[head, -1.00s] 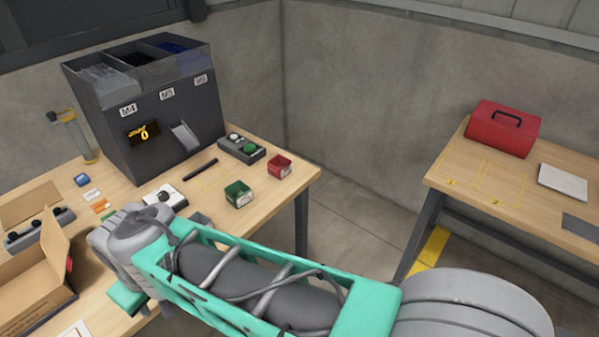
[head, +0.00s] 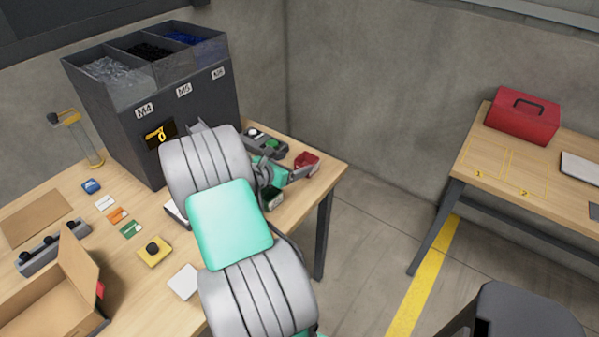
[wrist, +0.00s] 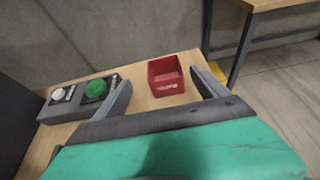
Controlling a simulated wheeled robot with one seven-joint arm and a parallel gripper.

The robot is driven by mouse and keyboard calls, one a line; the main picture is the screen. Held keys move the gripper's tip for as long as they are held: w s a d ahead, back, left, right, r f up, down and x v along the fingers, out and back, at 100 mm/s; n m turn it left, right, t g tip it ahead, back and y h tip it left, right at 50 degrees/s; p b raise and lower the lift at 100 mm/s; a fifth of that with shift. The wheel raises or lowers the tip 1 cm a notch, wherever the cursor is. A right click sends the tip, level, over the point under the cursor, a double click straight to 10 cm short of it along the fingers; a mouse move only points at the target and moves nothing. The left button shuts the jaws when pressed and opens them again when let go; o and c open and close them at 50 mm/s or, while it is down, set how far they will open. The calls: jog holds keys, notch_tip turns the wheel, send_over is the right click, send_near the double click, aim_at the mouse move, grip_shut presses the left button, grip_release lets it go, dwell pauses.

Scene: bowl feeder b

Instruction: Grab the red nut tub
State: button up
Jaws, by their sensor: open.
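The red nut tub (head: 309,158) is a small open box near the right corner of the bench. My gripper (head: 292,168) is open and empty, close to the tub. In the wrist view my gripper (wrist: 161,76) has one finger left of the tub and one right of it, with bare wood showing on both sides. I cannot tell how far the tub reaches between the fingers.
A button box with a green button (wrist: 97,90) sits left of my left finger. The dark bin feeder (head: 125,120) stands at the back left. A red toolbox (head: 523,118) is on another table.

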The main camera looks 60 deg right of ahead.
aim_at(312, 159)
jog(key=shift+s+d+f, duration=0.15)
jog(key=shift+s+f, duration=0.05)
jog(key=shift+f, duration=0.3)
jog(key=x, duration=0.8)
jog(key=shift+s+p, duration=0.15)
jog(key=shift+p, duration=0.2)
jog(key=shift+r, duration=0.1)
jog(key=c, duration=1.4)
jog(key=shift+c, duration=0.2)
jog(key=shift+r, duration=0.1)
